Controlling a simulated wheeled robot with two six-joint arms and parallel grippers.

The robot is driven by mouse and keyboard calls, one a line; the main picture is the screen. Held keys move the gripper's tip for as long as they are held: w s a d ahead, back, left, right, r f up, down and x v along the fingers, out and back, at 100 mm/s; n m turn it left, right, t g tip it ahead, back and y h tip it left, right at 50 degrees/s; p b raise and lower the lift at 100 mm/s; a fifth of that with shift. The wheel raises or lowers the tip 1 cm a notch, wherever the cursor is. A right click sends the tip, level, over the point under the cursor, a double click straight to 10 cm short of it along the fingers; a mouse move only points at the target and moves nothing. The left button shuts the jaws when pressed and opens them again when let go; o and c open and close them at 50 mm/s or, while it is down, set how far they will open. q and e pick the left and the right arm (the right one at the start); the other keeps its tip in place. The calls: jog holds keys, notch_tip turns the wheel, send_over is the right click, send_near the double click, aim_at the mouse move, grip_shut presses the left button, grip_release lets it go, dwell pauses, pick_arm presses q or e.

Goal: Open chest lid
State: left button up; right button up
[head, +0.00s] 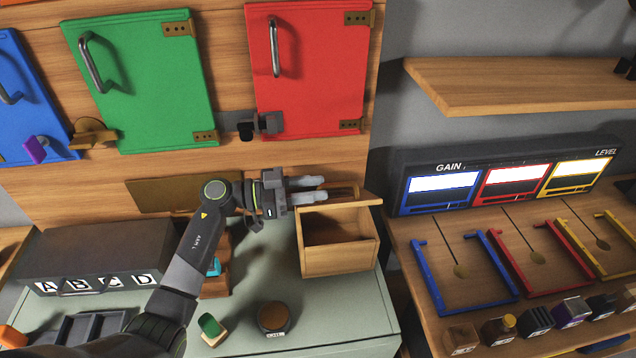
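The wooden chest (339,263) stands on the pale green tabletop, and its dark interior shows from above. Its lid (352,204) appears raised at the back, seen nearly edge-on; its exact angle is hard to tell. My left gripper (318,189) is at the upper left of the chest, beside the raised lid. Its two fingers are apart with a gap between them. I cannot tell whether a finger touches the lid. My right gripper is not in view.
Blue, green (150,90) and red (305,75) doors are on the wooden wall behind. A round brown-topped item (273,316) and a green block (209,325) lie in front of the chest. A gauge panel (480,180) and coloured frames are at the right.

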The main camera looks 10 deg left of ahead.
pick_arm(q)
jog(key=shift+w+d, duration=0.25)
jog(key=shift+d, duration=0.4)
jog(key=shift+s, duration=0.1)
grip_shut()
jog(key=shift+r+p, duration=0.35)
jog(key=shift+p, duration=0.2)
jog(key=w+r+n+p, duration=0.1)
jog(key=p, duration=0.1)
jog(key=w+a+n+p, duration=0.1)
jog(key=p, duration=0.2)
jog(key=shift+w+r+n, duration=0.3)
jog(key=shift+w+r, duration=0.05)
jog(key=shift+w+a+p, duration=0.1)
jog(key=shift+w+p, duration=0.2)
jog(key=shift+p, duration=0.05)
jog(key=shift+w+a, duration=0.15)
jog(key=shift+w, duration=0.3)
